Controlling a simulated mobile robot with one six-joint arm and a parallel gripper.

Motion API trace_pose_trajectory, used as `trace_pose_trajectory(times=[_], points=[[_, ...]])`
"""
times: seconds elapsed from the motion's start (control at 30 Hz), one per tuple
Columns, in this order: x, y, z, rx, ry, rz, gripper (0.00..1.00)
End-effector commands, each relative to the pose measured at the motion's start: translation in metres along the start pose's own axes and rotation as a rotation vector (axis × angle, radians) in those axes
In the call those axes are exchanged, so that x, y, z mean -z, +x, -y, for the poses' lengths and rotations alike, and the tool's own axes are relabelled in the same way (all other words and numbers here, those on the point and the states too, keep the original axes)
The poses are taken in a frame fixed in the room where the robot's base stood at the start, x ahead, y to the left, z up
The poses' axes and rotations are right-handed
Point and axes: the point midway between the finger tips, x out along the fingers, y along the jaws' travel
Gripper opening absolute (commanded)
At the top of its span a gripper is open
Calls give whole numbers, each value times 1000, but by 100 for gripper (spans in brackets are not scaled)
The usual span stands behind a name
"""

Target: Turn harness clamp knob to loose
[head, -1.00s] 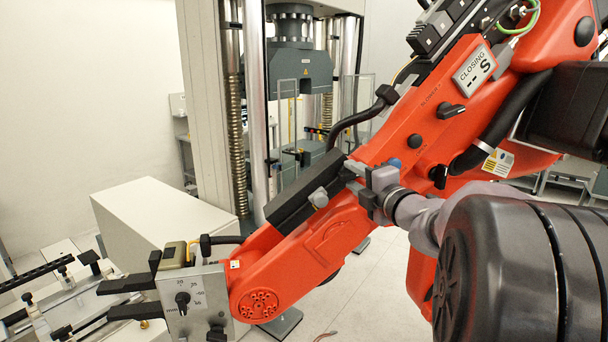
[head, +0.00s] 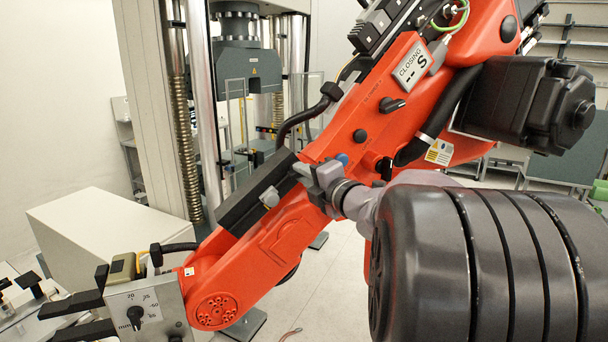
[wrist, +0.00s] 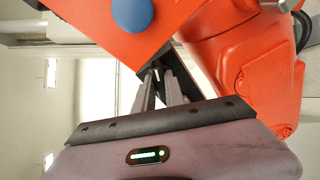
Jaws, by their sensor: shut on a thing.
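My gripper (head: 322,183) reaches from the right to the side of a large orange arm (head: 285,240). Its fingers are shut on a small part beside the arm's black cable rail (head: 255,195), where the harness clamp knob appears to be. The fingers and wrist hide most of the knob, so its setting cannot be read. In the wrist view my gripper (wrist: 160,85) has both fingertips close together against a dark edge of the orange arm (wrist: 95,25). A blue round button (head: 342,159) sits just above the gripper; it also shows in the wrist view (wrist: 132,15).
A black pointer knob (head: 392,105) and a "CLOSING" label plate (head: 412,65) are higher on the orange arm. A black hose (head: 300,120) arches above the gripper. A dial plate (head: 143,308) is at lower left. The testing machine (head: 250,70) stands behind.

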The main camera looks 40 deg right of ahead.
Motion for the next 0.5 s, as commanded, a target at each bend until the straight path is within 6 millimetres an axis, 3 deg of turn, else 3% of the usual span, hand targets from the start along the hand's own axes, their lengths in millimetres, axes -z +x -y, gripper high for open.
trace_pose_trajectory(times=[0.5], points=[[1,0,1,70,-464,-1,0]])
